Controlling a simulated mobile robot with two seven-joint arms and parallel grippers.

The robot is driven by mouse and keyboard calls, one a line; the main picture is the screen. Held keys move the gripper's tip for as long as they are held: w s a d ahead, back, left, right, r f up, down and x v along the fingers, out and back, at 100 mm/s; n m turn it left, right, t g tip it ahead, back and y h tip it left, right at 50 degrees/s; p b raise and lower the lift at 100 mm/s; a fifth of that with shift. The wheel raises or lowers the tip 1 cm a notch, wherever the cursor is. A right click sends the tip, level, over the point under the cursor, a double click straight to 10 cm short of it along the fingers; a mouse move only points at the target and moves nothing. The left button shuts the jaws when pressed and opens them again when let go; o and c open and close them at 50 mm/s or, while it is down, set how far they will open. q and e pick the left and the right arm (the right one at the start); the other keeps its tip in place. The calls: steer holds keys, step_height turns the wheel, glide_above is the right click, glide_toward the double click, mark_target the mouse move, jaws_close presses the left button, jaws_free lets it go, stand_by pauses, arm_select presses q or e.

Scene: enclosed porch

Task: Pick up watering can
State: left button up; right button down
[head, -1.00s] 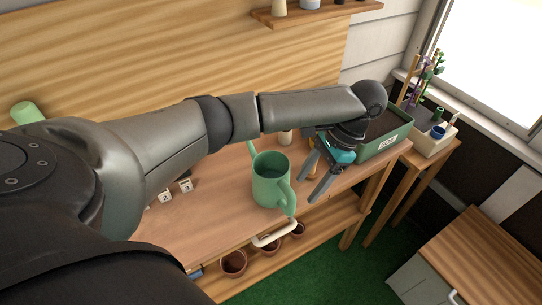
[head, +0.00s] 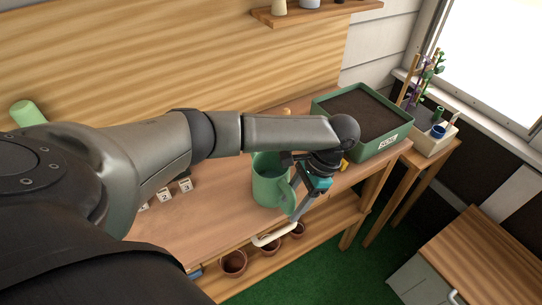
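The green watering can (head: 268,187) stands upright on the wooden bench, with its handle on the right side. My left arm comes in from the left and passes over the back of the can, hiding its spout and part of its top. My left gripper (head: 296,203) points down at the can's handle side. One finger shows just right of the handle; the other is hidden or merges with the handle, so I cannot tell whether it grips. My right gripper is not in view.
A green planter of soil (head: 322,104) stands at the bench's back right. Small numbered blocks (head: 185,186) lie left of the can. A cabinet (head: 490,250) stands at right.

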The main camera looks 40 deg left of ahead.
arm_select(q)
jaws_close()
stand_by(1.2)
